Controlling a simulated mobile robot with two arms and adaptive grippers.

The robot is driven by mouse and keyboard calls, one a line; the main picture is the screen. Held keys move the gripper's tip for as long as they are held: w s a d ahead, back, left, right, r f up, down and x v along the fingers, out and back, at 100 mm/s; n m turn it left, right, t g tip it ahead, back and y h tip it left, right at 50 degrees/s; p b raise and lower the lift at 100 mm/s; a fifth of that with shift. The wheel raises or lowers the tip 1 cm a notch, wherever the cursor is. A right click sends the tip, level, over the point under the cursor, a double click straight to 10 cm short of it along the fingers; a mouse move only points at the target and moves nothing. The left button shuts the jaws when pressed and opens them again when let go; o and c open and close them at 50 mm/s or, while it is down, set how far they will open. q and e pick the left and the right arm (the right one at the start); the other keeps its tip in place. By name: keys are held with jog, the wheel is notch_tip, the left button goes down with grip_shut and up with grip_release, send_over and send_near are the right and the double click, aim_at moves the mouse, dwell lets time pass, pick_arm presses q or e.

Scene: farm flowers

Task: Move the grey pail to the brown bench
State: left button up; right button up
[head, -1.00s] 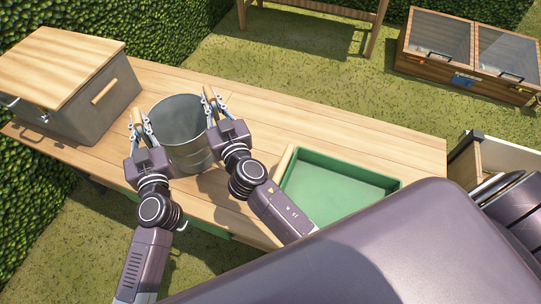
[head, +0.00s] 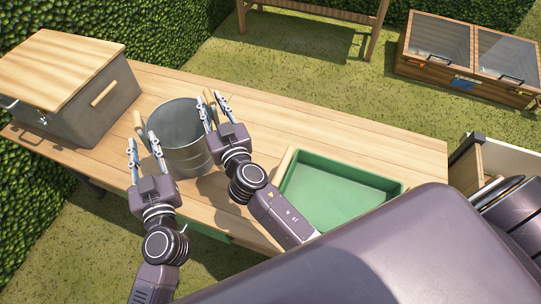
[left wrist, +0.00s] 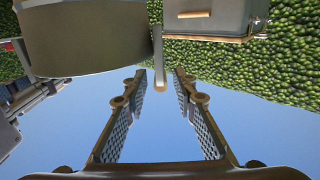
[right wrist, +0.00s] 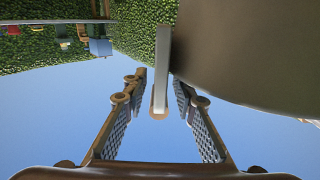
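The grey pail (head: 184,134) stands upright on the light wooden table, with a wooden-tipped handle on each side. My left gripper (head: 143,141) is open just short of the left handle (head: 139,124). In the left wrist view that handle (left wrist: 158,50) lies ahead, in line with the gap between the fingers. My right gripper (head: 211,103) is open at the right handle. In the right wrist view this handle (right wrist: 162,65) reaches in between the spread fingers, with no clear grip. A brown wooden bench (head: 320,8), partly cut off, stands on the grass at the back.
The table (head: 330,130) also bears a grey box with a wooden lid (head: 100,110) at the left and a green tray (head: 335,190) at the right. A glass-lidded wooden cold frame (head: 465,85) stands back right. Grass is clear between table and bench.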

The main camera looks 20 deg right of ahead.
jog(key=shift+s, duration=0.15)
pick_arm(q)
jog(key=shift+s, duration=2.8)
pick_arm(e)
jog(key=shift+s, duration=3.6)
